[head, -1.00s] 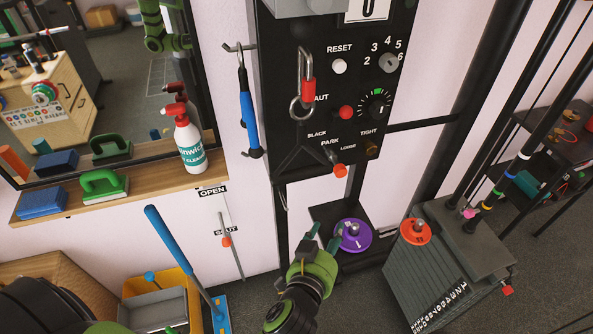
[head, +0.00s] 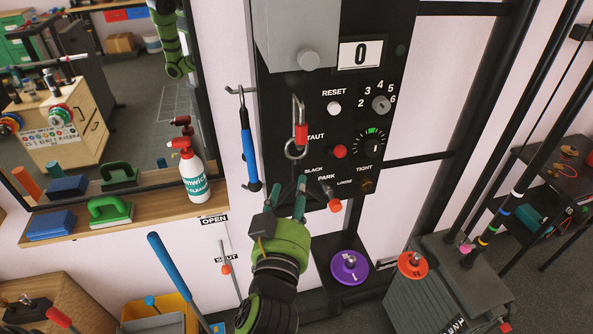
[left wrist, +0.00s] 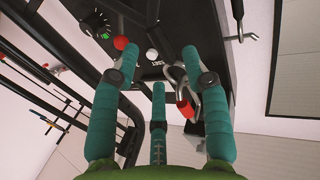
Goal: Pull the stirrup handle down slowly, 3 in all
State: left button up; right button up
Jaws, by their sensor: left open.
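A handle with a blue grip (head: 249,145), apparently the stirrup handle, hangs upright on a metal hook beside the black panel's left edge. Left of the panel's middle hangs a metal snap hook with a red sleeve (head: 300,133) and a ring (head: 296,150) at its lower end. The red sleeve also shows in the left wrist view (left wrist: 186,107). My left gripper (head: 285,203) is open and empty, fingers pointing up, below the ring and to the lower right of the blue grip. Its teal fingers (left wrist: 160,85) stand apart in the wrist view. My right gripper is not seen.
The counter (head: 361,54) reads 0. The panel carries a reset button (head: 334,108), a red button (head: 339,151) and a red-tipped lever (head: 334,205) close right of my left fingers. A shelf (head: 130,221) with a spray bottle (head: 191,172) is at left. Plate stack (head: 440,290) stands lower right.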

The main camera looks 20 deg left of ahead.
aim_at(296, 174)
pick_arm(q)
jog(key=shift+w+a+p, duration=0.15)
jog(key=shift+w+a, duration=0.1)
jog(key=shift+w, duration=0.85)
jog(key=shift+w+a+p, duration=0.2)
jog(key=shift+w, duration=0.9)
jog(key=shift+w+a+p, duration=0.15)
jog(key=shift+w+a, duration=0.1)
jog(key=shift+w, duration=0.85)
jog(key=shift+r, duration=0.1)
grip_shut()
